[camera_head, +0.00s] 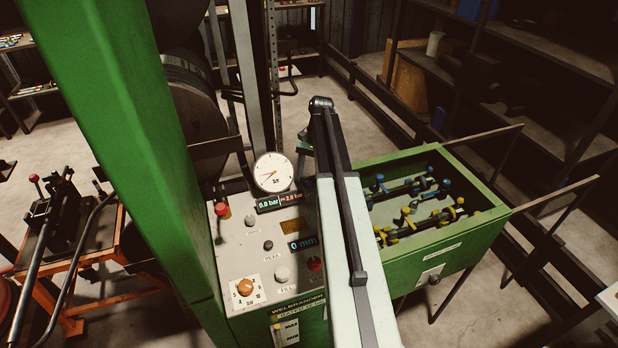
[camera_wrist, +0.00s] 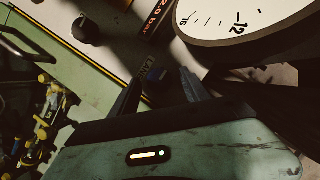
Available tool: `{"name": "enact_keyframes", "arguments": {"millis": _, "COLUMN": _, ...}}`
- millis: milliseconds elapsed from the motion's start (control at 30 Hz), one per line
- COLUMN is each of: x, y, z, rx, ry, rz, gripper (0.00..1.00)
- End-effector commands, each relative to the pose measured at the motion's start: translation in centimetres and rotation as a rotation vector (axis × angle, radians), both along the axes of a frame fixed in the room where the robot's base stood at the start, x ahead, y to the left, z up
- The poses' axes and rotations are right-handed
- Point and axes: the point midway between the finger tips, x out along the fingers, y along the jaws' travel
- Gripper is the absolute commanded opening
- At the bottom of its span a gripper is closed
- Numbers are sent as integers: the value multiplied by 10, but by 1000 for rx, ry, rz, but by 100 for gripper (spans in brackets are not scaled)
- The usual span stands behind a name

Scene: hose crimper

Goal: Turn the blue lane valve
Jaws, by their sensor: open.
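In the wrist view, my gripper (camera_wrist: 161,76) is open, with its two dark fingers pointing up the picture. A small dark blue block (camera_wrist: 158,91) shows between the fingers, beside a label on the panel; it looks like the blue lane valve's handle. I cannot tell whether either finger touches it. In the head view, my arm covers this spot, and neither the blue handle nor the fingertips can be made out there.
The pressure gauge (camera_head: 273,172) stands on the control panel, close to my gripper in the wrist view (camera_wrist: 245,18). An orange knob (camera_head: 245,287) and a red knob (camera_head: 222,210) are on the panel. A green bin (camera_head: 418,260) at right holds blue and yellow fittings.

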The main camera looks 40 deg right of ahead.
Motion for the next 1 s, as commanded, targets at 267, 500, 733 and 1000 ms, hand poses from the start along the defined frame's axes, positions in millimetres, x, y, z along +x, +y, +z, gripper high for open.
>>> {"name": "enact_keyframes", "arguments": {"millis": 267, "x": 8, "y": -11, "z": 40, "rx": 0, "ry": 0, "rz": 0, "gripper": 55}}
{"name": "enact_keyframes", "arguments": {"millis": 500, "x": 16, "y": -24, "z": 74, "rx": 0, "ry": 0, "rz": 1, "gripper": 55}}
{"name": "enact_keyframes", "arguments": {"millis": 733, "x": 16, "y": -25, "z": 71, "rx": 0, "ry": 0, "rz": 1, "gripper": 55}}
{"name": "enact_keyframes", "arguments": {"millis": 1000, "x": 16, "y": -25, "z": 71, "rx": 0, "ry": 0, "rz": 1, "gripper": 55}}
